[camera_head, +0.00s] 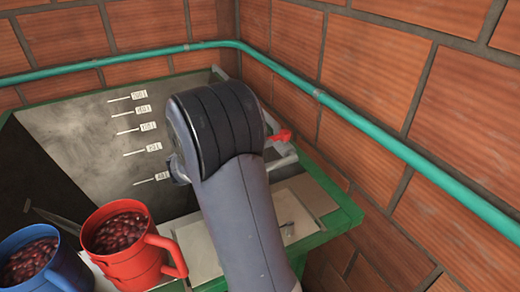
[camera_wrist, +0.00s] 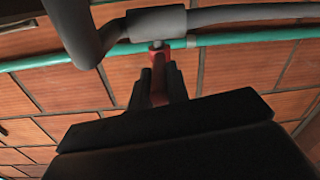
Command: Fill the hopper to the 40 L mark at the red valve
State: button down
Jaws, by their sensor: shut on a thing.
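The hopper (camera_head: 75,125) is a grey bin with a green rim. Its back inner wall bears several white level labels (camera_head: 162,176) with tick lines; their numbers are too small to read surely. I cannot make out a water surface inside. The red valve handle (camera_head: 280,136) sticks out to the right of my arm, by a grey pipe at the hopper's right side. In the wrist view, my gripper (camera_wrist: 159,78) has its dark fingers on either side of the red valve handle (camera_wrist: 158,60), shut on it below the grey pipe. My arm hides the gripper in the head view.
A red mug (camera_head: 125,262) and a blue mug (camera_head: 45,268), both full of dark red cherries, stand at the front left. A green pipe (camera_head: 370,122) runs along the brick walls. A pale panel (camera_head: 300,215) lies right of my arm.

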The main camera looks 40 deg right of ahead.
jog(key=t+b, duration=0.1)
jog(key=b, duration=0.2)
jog(key=shift+s+f+n, duration=0.15)
jog(key=shift+f+n, duration=0.05)
jog(key=shift+n, duration=0.2)
jog(key=shift+s+a+r+t+b, duration=0.1)
jog(key=shift+s+r+t+b, duration=0.15)
jog(key=shift+t+b, duration=0.2)
jog(key=c, duration=1.4)
grip_release()
jog(key=shift+o, duration=0.2)
jog(key=a+b, duration=0.2)
jog(key=a, duration=0.5)
jog(key=shift+w+a, duration=0.25)
jog(key=shift+w, duration=0.15)
